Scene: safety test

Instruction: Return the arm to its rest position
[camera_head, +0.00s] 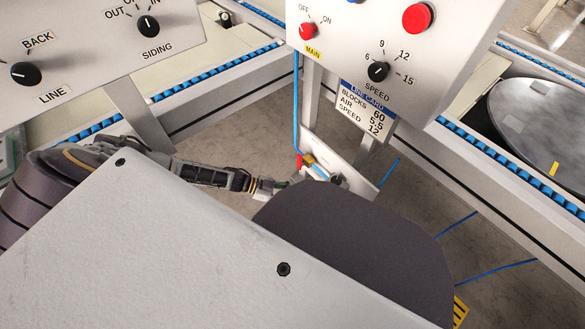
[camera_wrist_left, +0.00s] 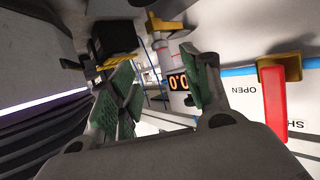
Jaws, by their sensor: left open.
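My left arm (camera_head: 205,174) comes in from the left in the head view and reaches low toward a small white panel under the right-hand control box. My left gripper (camera_head: 276,186) is at that panel, its tips partly hidden behind a dark rounded shape. In the left wrist view its green-padded fingers (camera_wrist_left: 157,92) are spread apart with nothing held between them. A red lever (camera_wrist_left: 274,102) on a brass valve is just right of the fingers, apart from them, with an "OPEN" label beside it. My right gripper is not in view.
The control box carries a red main switch (camera_head: 307,31), a speed knob (camera_head: 378,72) and a big red button (camera_head: 417,18). Another box has the line knob (camera_head: 25,74) and siding knob (camera_head: 148,26). A lit display (camera_wrist_left: 178,84) reads 0.0. Blue hoses cross the floor.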

